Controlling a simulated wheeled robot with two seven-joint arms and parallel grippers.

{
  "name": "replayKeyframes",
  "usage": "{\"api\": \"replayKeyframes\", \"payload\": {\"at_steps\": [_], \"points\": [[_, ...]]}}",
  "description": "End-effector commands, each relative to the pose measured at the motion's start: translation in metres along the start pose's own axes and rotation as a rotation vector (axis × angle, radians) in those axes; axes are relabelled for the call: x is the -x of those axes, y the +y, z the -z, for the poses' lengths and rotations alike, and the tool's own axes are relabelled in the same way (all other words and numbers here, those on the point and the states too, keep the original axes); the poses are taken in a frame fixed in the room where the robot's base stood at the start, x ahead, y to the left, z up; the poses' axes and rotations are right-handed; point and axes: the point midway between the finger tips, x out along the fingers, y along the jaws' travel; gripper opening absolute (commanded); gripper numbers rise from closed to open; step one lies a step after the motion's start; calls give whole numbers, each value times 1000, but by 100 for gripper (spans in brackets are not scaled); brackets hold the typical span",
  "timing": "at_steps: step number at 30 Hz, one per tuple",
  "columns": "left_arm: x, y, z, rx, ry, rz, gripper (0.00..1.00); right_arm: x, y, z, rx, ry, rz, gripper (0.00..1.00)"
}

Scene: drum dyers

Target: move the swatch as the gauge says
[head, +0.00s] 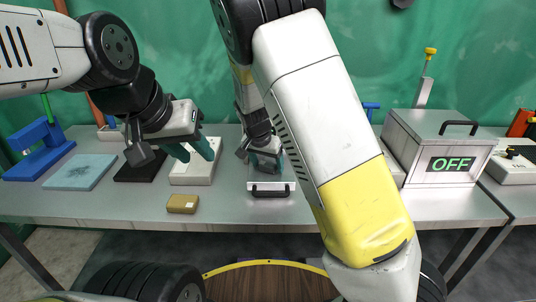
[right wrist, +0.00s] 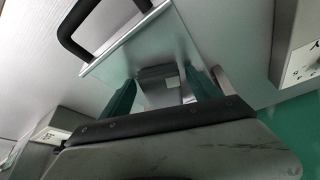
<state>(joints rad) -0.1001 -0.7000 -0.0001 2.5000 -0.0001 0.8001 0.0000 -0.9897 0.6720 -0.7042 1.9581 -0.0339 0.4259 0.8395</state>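No cloth swatch can be told for certain; a pale blue flat square (head: 79,172) with a dark mark lies on the bench at left. My left gripper (head: 191,150) is open, its green fingers apart just above a white box (head: 193,174). My right gripper (head: 265,158) is low over a metal drawer or tray (head: 284,184) with a black handle (head: 270,190). In the right wrist view its green fingers (right wrist: 165,88) stand apart, with a grey part visible between them. A dial (right wrist: 303,65) shows partly at the right wrist view's edge; its reading is unclear.
A metal box (head: 430,145) with a sign reading OFF stands right of my right arm. A blue press-like tool (head: 38,150), a black pad (head: 140,168) and a small ochre block (head: 183,203) are on the left. The bench's front strip is mostly clear.

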Motion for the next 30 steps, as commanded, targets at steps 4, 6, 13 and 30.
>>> {"api": "replayKeyframes", "payload": {"at_steps": [4, 6, 13, 30], "points": [[0, 0, 0, 0, 0, 0, 36, 0, 0, 0, 0, 0, 0, 74], [0, 0, 0, 0, 0, 0, 36, 0, 0, 0, 0, 0, 0, 74], [0, 0, 0, 0, 0, 0, 36, 10, -1, 2, 0, 2, 2, 74], [0, 0, 0, 0, 0, 0, 36, 115, -1, 1, 1, 0, 2, 74]]}}
